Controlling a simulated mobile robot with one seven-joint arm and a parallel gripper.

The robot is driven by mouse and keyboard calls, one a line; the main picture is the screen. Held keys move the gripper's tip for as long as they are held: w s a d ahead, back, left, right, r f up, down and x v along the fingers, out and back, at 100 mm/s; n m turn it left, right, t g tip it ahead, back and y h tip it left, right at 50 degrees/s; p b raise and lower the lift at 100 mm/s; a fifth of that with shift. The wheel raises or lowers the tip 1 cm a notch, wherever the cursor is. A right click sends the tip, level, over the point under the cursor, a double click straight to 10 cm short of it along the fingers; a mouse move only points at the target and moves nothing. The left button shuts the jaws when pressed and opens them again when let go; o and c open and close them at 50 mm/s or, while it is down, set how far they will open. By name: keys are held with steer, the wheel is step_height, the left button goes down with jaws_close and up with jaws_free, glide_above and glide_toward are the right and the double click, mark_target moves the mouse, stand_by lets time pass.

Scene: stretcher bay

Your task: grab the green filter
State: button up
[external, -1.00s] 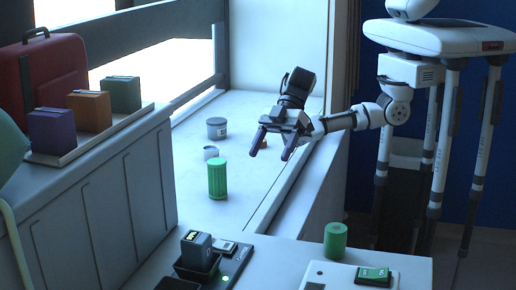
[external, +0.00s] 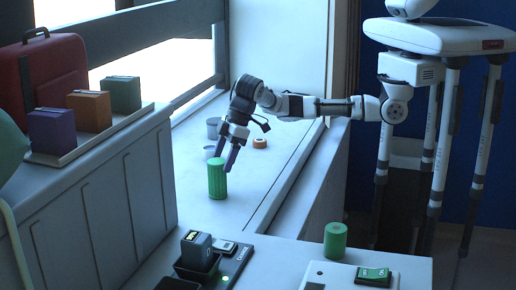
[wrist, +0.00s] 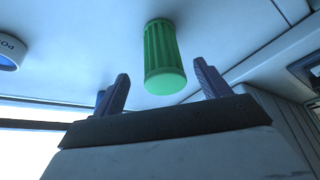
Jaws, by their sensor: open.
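A ribbed green cylinder, which looks like the green filter (external: 217,181), stands upright on the pale window ledge. In the wrist view this filter (wrist: 164,58) appears ahead of my fingers, between their lines and nearer the right one. My gripper (external: 224,164) points down just above and behind the filter in the external view, and its fingers partly overlap the filter's top edge. In the wrist view my gripper (wrist: 160,75) is open with nothing between its fingers. Contact with the filter does not show.
A side cabinet (external: 120,180) borders the ledge at left.

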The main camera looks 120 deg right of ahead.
mark_target(218, 172)
steer(key=p+x, duration=0.1)
steer(key=x, duration=0.4)
steer(key=shift+w+a, duration=0.1)
steer(key=shift+a, duration=0.1)
steer(key=shift+c, duration=0.3)
steer(key=c, duration=1)
steer(key=shift+c, duration=0.4)
steer(key=shift+r, duration=0.1)
